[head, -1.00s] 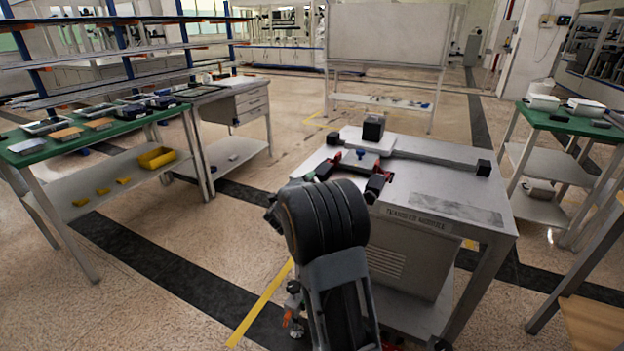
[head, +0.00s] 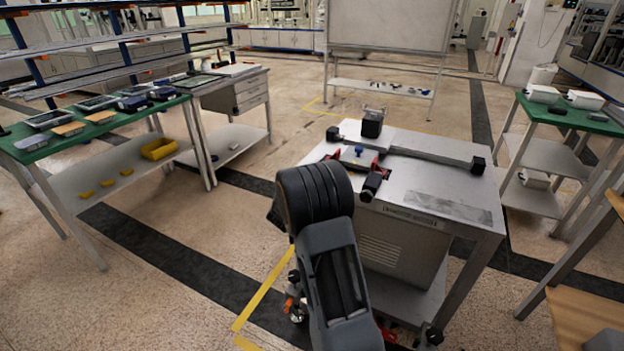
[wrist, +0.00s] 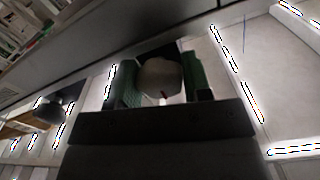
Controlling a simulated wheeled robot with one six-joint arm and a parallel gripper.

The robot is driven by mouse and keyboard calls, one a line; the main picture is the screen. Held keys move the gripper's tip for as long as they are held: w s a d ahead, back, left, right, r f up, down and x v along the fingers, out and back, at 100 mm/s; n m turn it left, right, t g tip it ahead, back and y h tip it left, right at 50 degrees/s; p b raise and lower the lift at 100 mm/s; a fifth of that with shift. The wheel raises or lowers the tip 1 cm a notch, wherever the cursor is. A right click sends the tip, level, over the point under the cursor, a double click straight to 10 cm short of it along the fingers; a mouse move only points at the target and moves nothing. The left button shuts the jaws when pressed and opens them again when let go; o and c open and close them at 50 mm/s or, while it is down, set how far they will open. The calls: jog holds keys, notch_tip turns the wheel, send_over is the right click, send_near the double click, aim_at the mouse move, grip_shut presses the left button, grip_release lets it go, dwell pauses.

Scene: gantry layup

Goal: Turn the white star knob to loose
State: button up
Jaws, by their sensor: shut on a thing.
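In the wrist view, the pale, rounded white knob (wrist: 160,76) sits between the green-padded fingers of my gripper (wrist: 159,84). My gripper is shut on it, with one finger on each side. A small red mark shows on the knob's near face. The knob's star outline and what it is mounted on are hard to make out. In the head view, my dark arm stands in front of the grey workbench (head: 460,228), and my gripper and the knob cannot be made out there.
The bench carries a black block (head: 372,124), a long rail (head: 435,155) and red-and-black clamp parts. A green-topped table (head: 60,143) with trays stands at left. Another green-topped table (head: 570,120) stands at right. Floor is open between the left table and the bench.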

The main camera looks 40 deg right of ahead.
jog(key=shift+f+n, duration=0.15)
jog(key=shift+n, duration=0.25)
jog(key=o, duration=0.9)
jog(key=p+v, duration=0.1)
jog(key=v, duration=1.3)
jog(key=shift+d, duration=0.1)
